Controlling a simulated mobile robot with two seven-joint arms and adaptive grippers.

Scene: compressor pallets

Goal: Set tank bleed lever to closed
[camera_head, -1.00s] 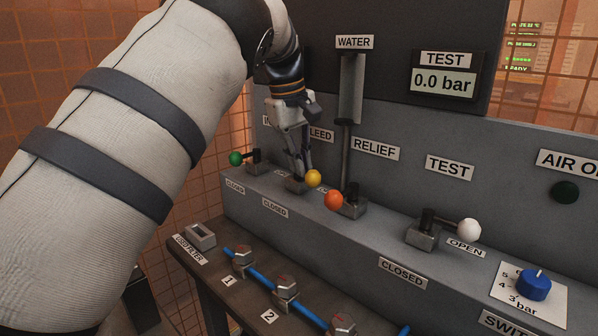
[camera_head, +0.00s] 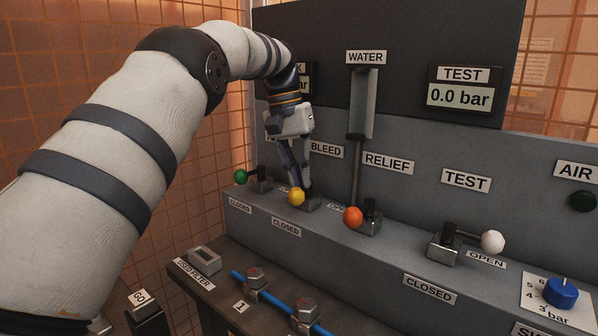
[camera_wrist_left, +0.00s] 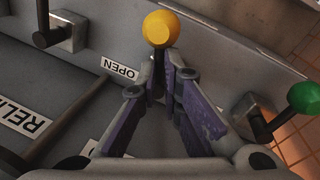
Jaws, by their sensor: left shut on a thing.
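The tank bleed lever has a yellow ball (camera_head: 297,197) and a grey base under the BLEED label (camera_head: 326,149). In the head view its ball lies left and to the front of the base, above a CLOSED label (camera_head: 286,227). My left gripper (camera_head: 298,188) points down over the lever, its fingers shut on the lever's arm beside the ball. In the left wrist view the yellow ball (camera_wrist_left: 161,28) sticks out past the fingertips (camera_wrist_left: 166,72), and an OPEN label (camera_wrist_left: 119,69) lies beside them. The fingers hide most of the lever arm. My right gripper is not in view.
A green-ball lever (camera_head: 240,176) stands close on the left and an orange-ball relief lever (camera_head: 353,216) on the right. A white-ball test lever (camera_head: 492,241) is farther right. The upright panel rises behind; a vertical water tube (camera_head: 361,120) stands near my gripper.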

